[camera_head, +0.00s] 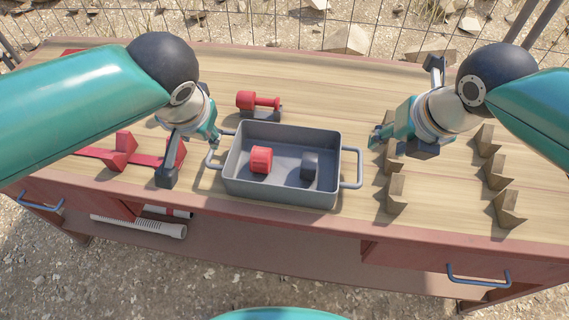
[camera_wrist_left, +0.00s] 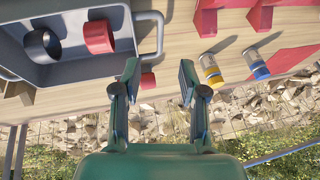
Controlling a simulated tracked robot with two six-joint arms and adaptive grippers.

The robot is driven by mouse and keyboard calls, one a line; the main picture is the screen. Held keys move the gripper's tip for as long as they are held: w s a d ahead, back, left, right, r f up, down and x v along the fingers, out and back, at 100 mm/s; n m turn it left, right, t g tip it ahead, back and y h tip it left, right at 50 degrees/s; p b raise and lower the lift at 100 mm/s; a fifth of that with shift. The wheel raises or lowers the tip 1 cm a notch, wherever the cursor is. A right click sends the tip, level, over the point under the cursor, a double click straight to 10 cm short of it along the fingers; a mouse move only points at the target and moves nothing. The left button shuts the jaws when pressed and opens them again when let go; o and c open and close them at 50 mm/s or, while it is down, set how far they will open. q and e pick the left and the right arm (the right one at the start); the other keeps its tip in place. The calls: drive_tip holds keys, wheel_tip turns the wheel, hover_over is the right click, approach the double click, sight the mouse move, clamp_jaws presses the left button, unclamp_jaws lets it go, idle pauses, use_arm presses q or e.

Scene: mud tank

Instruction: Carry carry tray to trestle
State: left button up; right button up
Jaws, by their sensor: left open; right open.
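The carry tray (camera_head: 340,140) is a grey open box with a loop handle at each short end, standing on the wooden bench top. It holds a red cylinder (camera_head: 261,160) and a dark ring (camera_head: 309,165). My left gripper (camera_head: 215,138) is beside the left handle (camera_head: 212,157). In the left wrist view its fingers (camera_wrist_left: 159,82) are apart with nothing gripped, and the tray handle (camera_wrist_left: 160,35) lies beyond them. My right gripper (camera_head: 378,138) is open and empty, right of the right handle (camera_head: 358,168). I cannot tell which thing is the trestle.
A red tool (camera_head: 258,101) lies behind the tray. Red blocks (camera_head: 122,150) on a red strip are at the left. Several wooden wedges (camera_head: 497,172) stand in rows at the right. Banded cylinders (camera_wrist_left: 211,72) show in the left wrist view. A wire fence runs behind.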

sight(210, 153)
use_arm(q)
drive_tip(key=x, duration=1.5)
drive_tip(key=shift+w, duration=0.15)
use_arm(e)
drive_tip(key=x, duration=1.5)
drive_tip(key=shift+s, duration=0.1)
use_arm(q)
clamp_jaws()
use_arm(e)
clamp_jaws()
use_arm(q)
drive_tip(key=shift+r, duration=0.1)
